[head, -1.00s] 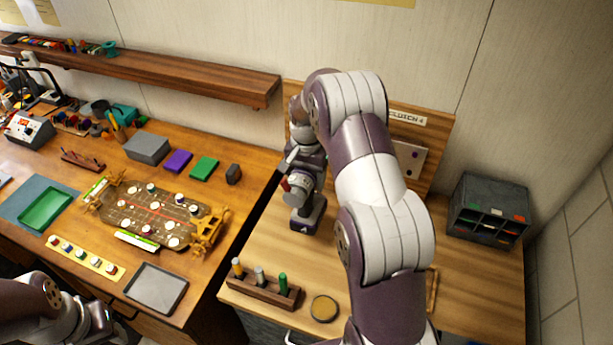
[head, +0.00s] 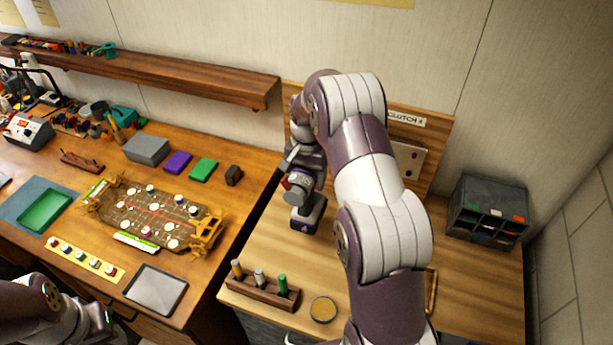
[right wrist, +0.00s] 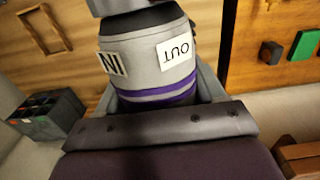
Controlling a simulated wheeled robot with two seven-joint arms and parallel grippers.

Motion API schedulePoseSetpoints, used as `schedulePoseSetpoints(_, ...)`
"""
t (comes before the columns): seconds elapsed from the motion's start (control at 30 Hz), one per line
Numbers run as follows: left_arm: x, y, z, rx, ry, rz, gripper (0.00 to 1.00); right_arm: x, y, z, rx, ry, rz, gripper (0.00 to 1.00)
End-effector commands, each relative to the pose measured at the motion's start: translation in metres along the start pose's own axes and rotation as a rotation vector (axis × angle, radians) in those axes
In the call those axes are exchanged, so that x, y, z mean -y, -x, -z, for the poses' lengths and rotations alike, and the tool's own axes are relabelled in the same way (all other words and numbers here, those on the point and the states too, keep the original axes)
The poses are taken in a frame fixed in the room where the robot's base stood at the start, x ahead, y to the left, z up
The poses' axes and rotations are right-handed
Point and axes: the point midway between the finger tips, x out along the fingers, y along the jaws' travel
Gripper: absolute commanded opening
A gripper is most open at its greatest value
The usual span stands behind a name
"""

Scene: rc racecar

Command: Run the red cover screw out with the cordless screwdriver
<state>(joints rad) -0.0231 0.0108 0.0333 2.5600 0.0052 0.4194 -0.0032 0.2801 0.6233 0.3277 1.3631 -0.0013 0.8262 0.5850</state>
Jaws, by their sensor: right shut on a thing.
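The cordless screwdriver (head: 305,205) is upright over the right bench in the head view, partly hidden by my right arm. My right gripper is shut around its grey body; in the right wrist view the screwdriver body (right wrist: 150,65) shows a purple band and the labels "IN" and "OUT". The fingertips are mostly hidden. The racecar chassis (head: 130,215) lies on the left bench, with several white discs on it. A small reddish screw head (head: 146,231) shows near its front edge, away from the screwdriver. My left gripper (head: 103,325) is at the lower left; its jaws are unclear.
A rack with orange, grey and green handles (head: 262,290) and a round tin (head: 323,310) stand at the right bench's front. A yellow strip with coloured caps (head: 85,258) and a grey tray (head: 156,290) lie before the chassis. A dark organiser (head: 488,210) stands at right.

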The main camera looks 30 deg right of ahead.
Motion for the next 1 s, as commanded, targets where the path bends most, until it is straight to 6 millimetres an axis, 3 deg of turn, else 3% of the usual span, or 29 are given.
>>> schedulePoseSetpoints(1.0, 0.0, 0.0015, 0.0002, 0.0, 0.0, 0.0, 0.43, 0.0009, 0.0022, 0.0103, -0.005, 0.0, 0.003, 0.14)
